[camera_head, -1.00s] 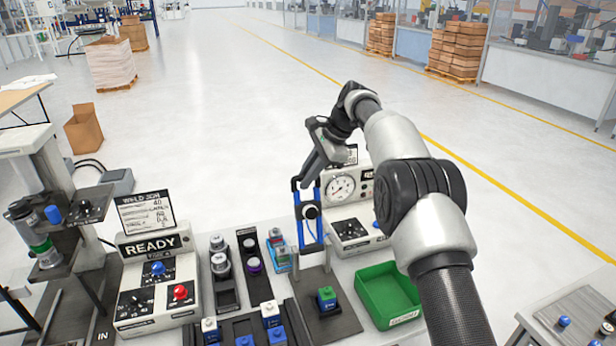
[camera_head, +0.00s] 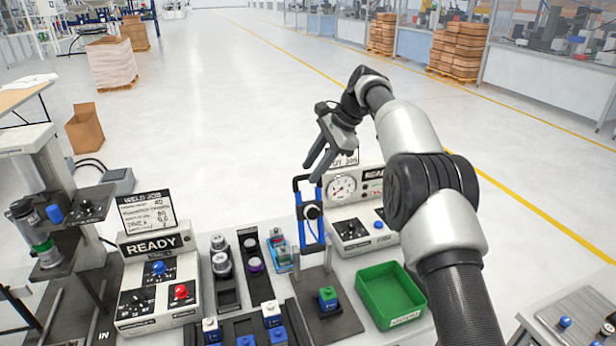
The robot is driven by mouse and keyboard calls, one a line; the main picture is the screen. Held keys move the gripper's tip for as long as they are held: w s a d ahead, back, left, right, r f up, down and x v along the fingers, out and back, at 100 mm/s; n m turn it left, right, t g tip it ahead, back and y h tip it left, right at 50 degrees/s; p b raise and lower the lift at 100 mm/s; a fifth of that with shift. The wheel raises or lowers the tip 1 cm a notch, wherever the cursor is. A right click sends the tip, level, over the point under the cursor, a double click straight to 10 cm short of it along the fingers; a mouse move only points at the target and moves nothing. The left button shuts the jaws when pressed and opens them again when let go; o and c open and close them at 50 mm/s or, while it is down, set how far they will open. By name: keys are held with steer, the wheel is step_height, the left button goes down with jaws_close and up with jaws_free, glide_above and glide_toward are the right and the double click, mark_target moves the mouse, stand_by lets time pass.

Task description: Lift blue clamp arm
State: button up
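The blue clamp arm (camera_head: 321,229) is an upright blue frame with a dark bar at its top and a round black-and-white part in its middle. It stands behind a dark base plate (camera_head: 337,327) that holds a small green-and-blue block (camera_head: 327,299). My gripper (camera_head: 309,172) is just above the top of the clamp arm, pointing down and left. Its two dark fingers show apart, with nothing seen between them. A small gap seems to lie between the fingertips and the top bar, though depth is hard to judge.
A gauge box (camera_head: 347,228) stands right behind the clamp. A green bin (camera_head: 369,296) is to the right of the base plate. Left are racks of small parts (camera_head: 226,288) and a READY control box (camera_head: 157,294). Open floor lies behind the table.

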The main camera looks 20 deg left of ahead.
steer(key=shift+d+v, duration=0.2)
steer(key=shift+v, duration=1.35)
